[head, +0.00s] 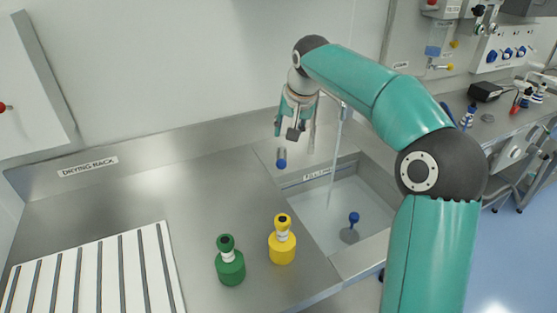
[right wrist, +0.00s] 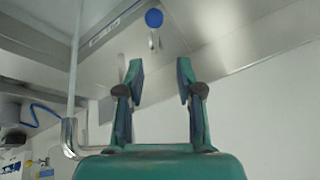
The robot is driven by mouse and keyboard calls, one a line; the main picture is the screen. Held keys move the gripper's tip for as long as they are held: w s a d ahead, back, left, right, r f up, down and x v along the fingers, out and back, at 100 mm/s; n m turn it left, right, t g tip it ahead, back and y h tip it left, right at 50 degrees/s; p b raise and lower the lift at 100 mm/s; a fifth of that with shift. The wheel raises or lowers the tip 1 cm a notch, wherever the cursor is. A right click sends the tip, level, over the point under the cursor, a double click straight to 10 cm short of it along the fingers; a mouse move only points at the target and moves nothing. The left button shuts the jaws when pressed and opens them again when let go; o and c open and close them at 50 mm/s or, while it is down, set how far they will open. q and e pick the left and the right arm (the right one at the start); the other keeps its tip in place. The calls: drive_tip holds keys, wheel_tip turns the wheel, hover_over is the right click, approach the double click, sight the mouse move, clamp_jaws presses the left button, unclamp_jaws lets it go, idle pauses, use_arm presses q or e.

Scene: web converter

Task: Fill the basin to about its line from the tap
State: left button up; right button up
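The basin (head: 362,258) is sunk into the steel bench, with a fill line label (head: 318,175) on its inner wall. A pale stream of water (head: 335,160) runs from the tap spout (head: 345,110) into it. I cannot tell the water level against the line. A blue-knobbed tap lever (head: 281,160) stands left of the basin; its blue ball (right wrist: 153,18) also shows in the right wrist view. My right gripper (right wrist: 160,70) is open and empty, apart from the ball, which lies beyond the fingertips. A blue-topped plug (head: 353,219) is in the basin. My left gripper is out of view.
A green bottle (head: 230,266) and a yellow bottle (head: 282,246) stand on the bench left of the basin. A white drying rack (head: 92,280) lies at the left. The bench behind the bottles is clear. Bottles and equipment stand on the far right counter.

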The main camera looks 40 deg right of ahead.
sight(282, 158)
drive_tip(key=x, duration=1.4)
drive_tip(key=shift+s+d+f+p, duration=0.2)
drive_tip(key=shift+d+p, duration=0.1)
drive_tip(key=shift+p, duration=0.1)
clamp_jaws()
